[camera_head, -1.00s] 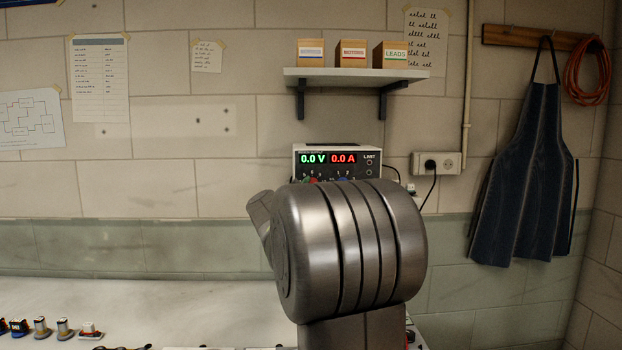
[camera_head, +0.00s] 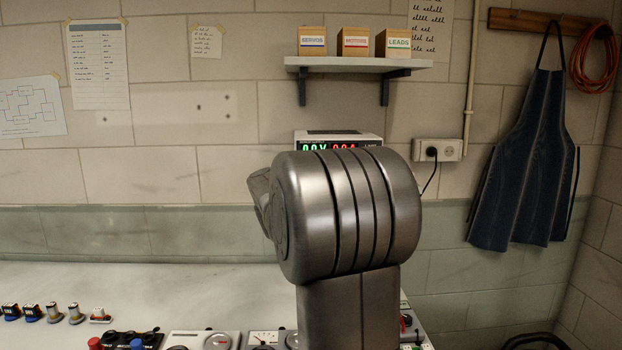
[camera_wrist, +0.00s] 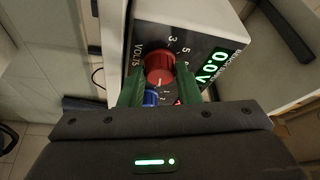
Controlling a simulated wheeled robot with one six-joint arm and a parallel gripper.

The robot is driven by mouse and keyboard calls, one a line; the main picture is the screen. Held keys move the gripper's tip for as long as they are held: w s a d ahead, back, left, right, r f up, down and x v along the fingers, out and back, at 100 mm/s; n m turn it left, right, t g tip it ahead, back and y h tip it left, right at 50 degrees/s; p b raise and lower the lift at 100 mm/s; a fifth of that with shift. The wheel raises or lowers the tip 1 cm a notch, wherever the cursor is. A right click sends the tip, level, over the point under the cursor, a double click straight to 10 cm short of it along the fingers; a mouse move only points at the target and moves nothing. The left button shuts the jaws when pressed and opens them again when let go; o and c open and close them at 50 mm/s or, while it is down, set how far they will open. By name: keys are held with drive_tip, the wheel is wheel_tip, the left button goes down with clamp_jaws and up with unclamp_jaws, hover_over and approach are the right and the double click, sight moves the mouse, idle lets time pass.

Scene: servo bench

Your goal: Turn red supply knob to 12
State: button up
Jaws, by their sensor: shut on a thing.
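The bench supply (camera_head: 335,135) stands at the back of the bench in the head view, mostly hidden behind my arm. In the wrist view its white case (camera_wrist: 205,12) and dark front panel are close and appear rotated. The red knob (camera_wrist: 160,62), beside the word VOLTS, sits between the two green fingers of my gripper (camera_wrist: 159,70), which is shut on it. Scale numbers, including 3 and 5, show around the knob. The green display (camera_wrist: 212,66) reads 0.0 V. I cannot tell the knob's exact pointer position.
A blue knob (camera_wrist: 151,97) lies close beside the red one, partly hidden by my gripper. Small servos (camera_head: 54,312) and gauge boxes (camera_head: 200,339) stand on the bench (camera_head: 130,285). A shelf (camera_head: 350,63) with three boxes hangs above the supply.

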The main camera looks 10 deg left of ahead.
drive_tip(key=o, duration=1)
drive_tip(key=shift+c, duration=0.2)
drive_tip(key=s+a+f+b, duration=0.1)
drive_tip(key=s+b, duration=0.1)
drive_tip(key=s, duration=1.1)
drive_tip(key=shift+s+f, duration=0.3)
drive_tip(key=shift+f, duration=0.1)
drive_tip(key=shift+a, duration=0.1)
drive_tip(key=w+d+r+p, duration=0.1)
drive_tip(key=w+p, duration=0.1)
drive_tip(key=w, duration=1.1)
drive_tip(key=shift+w+d+r, duration=0.15)
drive_tip(key=shift+w+r, duration=0.2)
drive_tip(key=shift+r, duration=0.05)
